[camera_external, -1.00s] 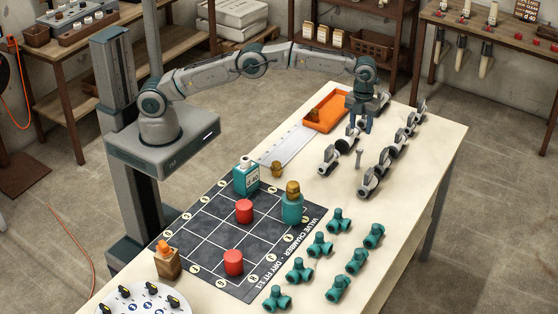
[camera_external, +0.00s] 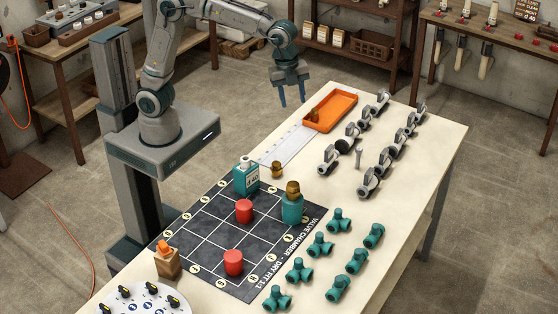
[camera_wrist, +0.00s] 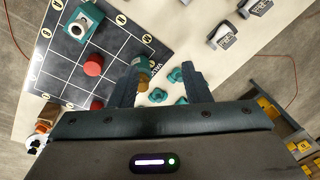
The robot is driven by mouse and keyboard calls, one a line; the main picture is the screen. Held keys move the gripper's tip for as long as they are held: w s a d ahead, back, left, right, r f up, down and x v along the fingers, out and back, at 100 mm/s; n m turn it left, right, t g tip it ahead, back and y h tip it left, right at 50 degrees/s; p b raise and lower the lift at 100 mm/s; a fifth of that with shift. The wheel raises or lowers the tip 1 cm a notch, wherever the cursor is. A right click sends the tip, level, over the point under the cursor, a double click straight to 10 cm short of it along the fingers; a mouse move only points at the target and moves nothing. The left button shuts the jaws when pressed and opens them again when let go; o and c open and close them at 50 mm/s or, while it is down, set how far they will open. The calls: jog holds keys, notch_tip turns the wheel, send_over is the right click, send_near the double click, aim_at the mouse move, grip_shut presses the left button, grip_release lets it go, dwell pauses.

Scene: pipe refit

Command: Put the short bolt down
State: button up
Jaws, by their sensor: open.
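My gripper (camera_external: 292,98) is raised, left of the orange tray and well away from the bolt. Its two fingers are apart with nothing held between them. They also show apart in the wrist view (camera_wrist: 161,74). I cannot make out the bolt in the wrist view.
An orange tray (camera_external: 345,102) holds a small brass-coloured piece. Several grey-and-white fittings (camera_external: 385,158) and green pipe fittings (camera_external: 320,245) lie on the table.

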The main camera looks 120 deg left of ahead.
jog(key=s+d+f+n, duration=0.2)
jog(key=s+d+n, duration=0.1)
jog(key=s, duration=0.5)
jog(key=s+d+f+n+t, duration=0.1)
jog(key=s+d+f+n, duration=0.1)
jog(key=s, duration=0.7)
jog(key=s+d+f+n, duration=0.2)
jog(key=s+d+n, duration=0.2)
jog(key=s, duration=0.5)
jog(key=shift+s+d+t+h, duration=0.25)
jog(key=shift+d+t+h, duration=0.05)
jog(key=shift+d, duration=0.1)
